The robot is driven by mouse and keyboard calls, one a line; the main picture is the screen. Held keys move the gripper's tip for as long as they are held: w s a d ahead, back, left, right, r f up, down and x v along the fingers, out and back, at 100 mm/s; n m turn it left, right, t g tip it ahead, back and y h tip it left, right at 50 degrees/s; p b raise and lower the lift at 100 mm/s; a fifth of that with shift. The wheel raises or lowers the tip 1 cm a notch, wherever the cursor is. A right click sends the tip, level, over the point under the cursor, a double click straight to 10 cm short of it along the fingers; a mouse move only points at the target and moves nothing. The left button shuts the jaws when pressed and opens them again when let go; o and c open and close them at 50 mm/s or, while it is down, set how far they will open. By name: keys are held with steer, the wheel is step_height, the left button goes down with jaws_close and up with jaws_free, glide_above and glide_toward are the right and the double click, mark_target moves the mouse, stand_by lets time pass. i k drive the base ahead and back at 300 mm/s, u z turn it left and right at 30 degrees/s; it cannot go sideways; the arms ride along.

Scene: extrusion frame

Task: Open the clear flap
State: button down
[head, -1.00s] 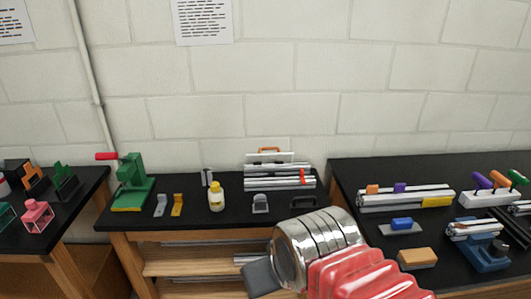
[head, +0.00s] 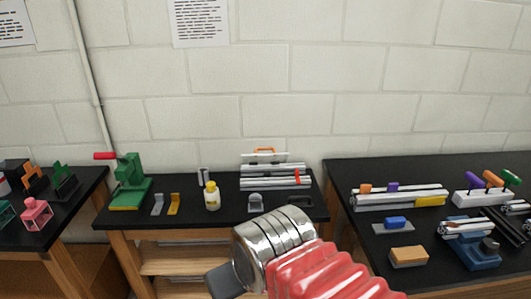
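An extrusion frame of silvery bars (head: 262,184) lies at the back right of the middle black table. A pale, thin panel (head: 262,158) with an orange handle (head: 265,150) stands along its back edge; it may be the clear flap, but it is too small to tell how far open it is. A small red piece sits on the bars at right. My arm, with a shiny metal wrist and red sleeve, reaches in from the bottom right. A dark grey block at its end, my gripper (head: 224,282), is low in front of the table, apart from the frame; its fingers cannot be made out.
On the middle table stand a green press (head: 130,180), a yellow-capped bottle (head: 211,197), small grey and yellow brackets, and a dark handle (head: 300,200). The right table (head: 350,170) holds rails, a blue vise (head: 472,245) and blocks. A wall stands close behind.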

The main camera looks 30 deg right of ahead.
mark_target(273, 148)
steer(key=z, duration=0.05)
steer(key=i, duration=1)
steer(key=u, duration=0.05)
